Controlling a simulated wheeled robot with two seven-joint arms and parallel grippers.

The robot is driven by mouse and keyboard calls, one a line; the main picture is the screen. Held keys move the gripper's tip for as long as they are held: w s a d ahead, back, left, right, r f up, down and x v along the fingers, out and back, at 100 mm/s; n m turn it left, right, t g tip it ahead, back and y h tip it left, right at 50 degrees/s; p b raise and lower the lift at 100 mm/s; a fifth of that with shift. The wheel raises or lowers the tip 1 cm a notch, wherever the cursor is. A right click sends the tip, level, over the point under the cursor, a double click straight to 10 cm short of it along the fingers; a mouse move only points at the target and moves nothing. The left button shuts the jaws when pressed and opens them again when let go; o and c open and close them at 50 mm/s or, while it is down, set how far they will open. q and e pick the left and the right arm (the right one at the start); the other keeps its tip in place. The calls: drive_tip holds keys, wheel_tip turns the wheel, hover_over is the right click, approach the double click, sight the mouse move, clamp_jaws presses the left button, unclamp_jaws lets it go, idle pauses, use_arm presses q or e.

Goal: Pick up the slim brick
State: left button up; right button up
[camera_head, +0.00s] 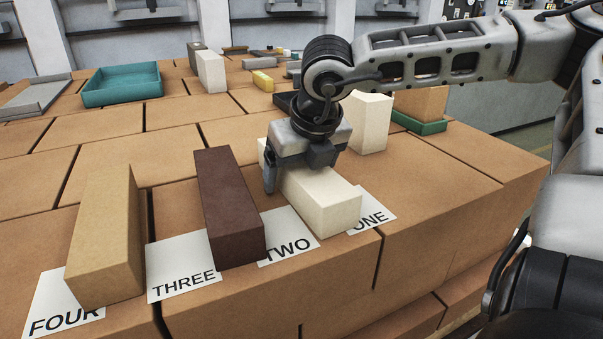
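Three long bricks lie in a row near the front edge: a tan brick (108,235) by the card FOUR (60,305), a dark brown brick (229,205) between the cards THREE (182,272) and TWO (287,240), and a cream brick (325,200) between TWO and ONE (372,215). The dark brown brick looks narrower than the tan one. I cannot tell for certain which is the slim brick. My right gripper (296,172) is over the cream brick, with one finger down at its left side. The other finger's contact is hidden. My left gripper is not in view.
An upright cream block (369,122) and a tan block in a green tray (420,126) stand behind my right gripper. A teal tray (121,84), a grey tray (35,98), a white block (210,72) and a yellow piece (263,80) sit farther back. The middle left surface is clear.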

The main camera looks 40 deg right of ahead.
drive_tip(key=c, duration=1.2)
drive_tip(key=shift+r, duration=0.1)
drive_tip(key=c, duration=0.3)
drive_tip(key=shift+w+r, duration=0.1)
